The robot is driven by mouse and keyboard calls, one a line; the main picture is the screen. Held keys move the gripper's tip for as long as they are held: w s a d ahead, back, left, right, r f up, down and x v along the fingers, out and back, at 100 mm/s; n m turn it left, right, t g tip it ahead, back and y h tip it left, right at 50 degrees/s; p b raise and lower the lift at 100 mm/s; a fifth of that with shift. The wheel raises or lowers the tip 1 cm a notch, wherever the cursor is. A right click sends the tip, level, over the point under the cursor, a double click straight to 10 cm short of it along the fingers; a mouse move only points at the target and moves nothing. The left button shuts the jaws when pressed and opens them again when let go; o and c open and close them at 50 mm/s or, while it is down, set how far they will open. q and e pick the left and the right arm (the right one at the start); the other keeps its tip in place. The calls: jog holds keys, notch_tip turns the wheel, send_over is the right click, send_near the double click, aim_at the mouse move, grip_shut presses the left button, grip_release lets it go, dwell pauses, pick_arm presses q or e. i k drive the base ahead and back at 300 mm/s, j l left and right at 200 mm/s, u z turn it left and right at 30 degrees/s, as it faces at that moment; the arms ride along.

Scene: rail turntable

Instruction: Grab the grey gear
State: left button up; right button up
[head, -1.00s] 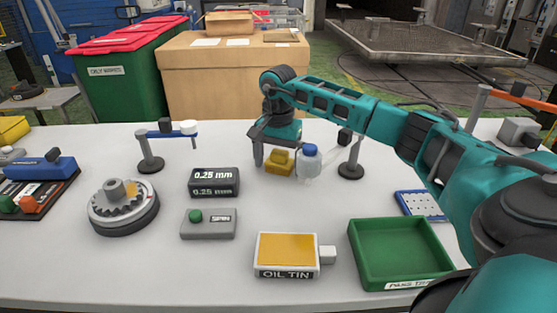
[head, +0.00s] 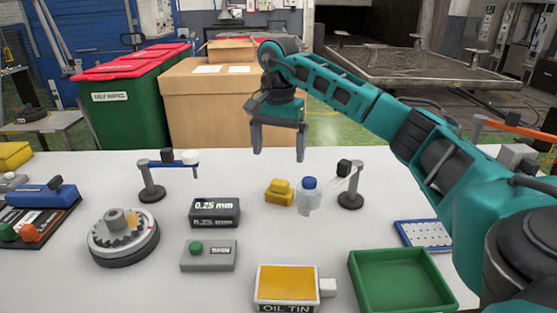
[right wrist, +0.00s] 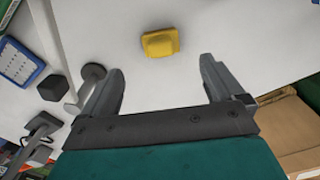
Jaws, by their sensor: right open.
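A grey turntable (head: 123,248) with a toothed rim stands at the left of the white table. A grey gear-like hub (head: 116,219) sits on top of it, with a small orange piece (head: 132,221) beside it. My right gripper (head: 279,154) is open and empty, raised above the far part of the table, well to the right of the turntable. Its open fingers (right wrist: 162,80) also show in the right wrist view, with a yellow block (right wrist: 160,43) beyond them. My left gripper is not in view.
A clear bottle with a blue cap (head: 308,197) and a post (head: 350,197) stand near the yellow block. A gauge display (head: 215,211), a button box (head: 207,256), an oil tin (head: 287,284) and a green tray (head: 400,280) occupy the middle and front.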

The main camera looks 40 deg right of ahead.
aim_at(117, 226)
jog(key=k+j, duration=0.1)
jog(key=j, duration=0.25)
jog(key=k+j, duration=0.1)
jog(key=j, duration=0.2)
jog(key=k+j, duration=0.15)
jog(key=j, duration=0.2)
jog(key=k+j, duration=0.1)
jog(key=j, duration=0.25)
